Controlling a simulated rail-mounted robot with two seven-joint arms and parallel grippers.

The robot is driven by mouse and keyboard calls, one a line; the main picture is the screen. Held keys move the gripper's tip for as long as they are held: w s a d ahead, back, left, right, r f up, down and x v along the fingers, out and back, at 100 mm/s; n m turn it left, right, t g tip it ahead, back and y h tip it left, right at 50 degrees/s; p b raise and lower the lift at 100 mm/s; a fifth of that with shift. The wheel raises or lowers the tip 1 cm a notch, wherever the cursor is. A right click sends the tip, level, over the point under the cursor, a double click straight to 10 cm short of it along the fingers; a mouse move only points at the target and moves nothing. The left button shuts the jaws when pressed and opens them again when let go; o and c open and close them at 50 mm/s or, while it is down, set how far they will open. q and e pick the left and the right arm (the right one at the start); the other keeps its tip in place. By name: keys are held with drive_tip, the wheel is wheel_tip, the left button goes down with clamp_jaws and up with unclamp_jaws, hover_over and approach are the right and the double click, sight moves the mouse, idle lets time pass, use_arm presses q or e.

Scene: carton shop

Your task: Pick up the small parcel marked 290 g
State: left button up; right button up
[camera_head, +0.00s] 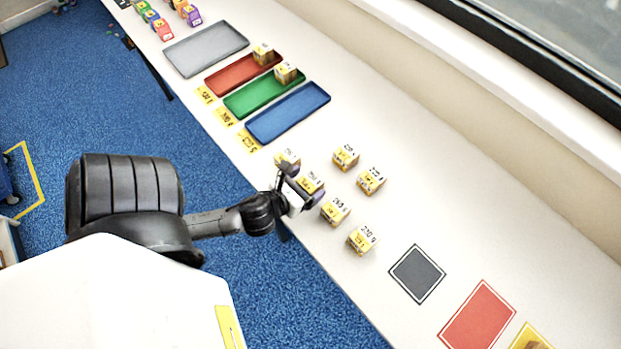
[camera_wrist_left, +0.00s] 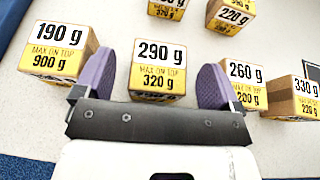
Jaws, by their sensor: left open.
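The parcel marked 290 g (camera_wrist_left: 160,52) is a small brown box with a white and yellow label reading "max on top 320 g". It stands on the white table between the two purple fingers of my left gripper (camera_wrist_left: 157,80), with a gap visible on each side. In the head view this parcel (camera_head: 313,181) is partly hidden by my left gripper (camera_head: 303,185), which is open and empty. The parcel marked 190 g (camera_wrist_left: 58,45) stands to its left in the wrist view, and the one marked 260 g (camera_wrist_left: 246,82) to its right, close to the right finger. My right gripper is not in view.
A parcel marked 330 g (camera_wrist_left: 293,97) and two others (camera_head: 345,157) (camera_head: 371,180) stand nearby. Grey (camera_head: 192,58), red (camera_head: 222,82), green (camera_head: 248,103) and blue (camera_head: 288,113) trays lie farther along; red and green hold one parcel each. A black mat (camera_head: 417,273) lies nearer.

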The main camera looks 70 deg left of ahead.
use_arm(q)
drive_tip(key=shift+x, duration=1.25)
drive_tip(key=shift+s, duration=0.1)
drive_tip(key=c, duration=1.2)
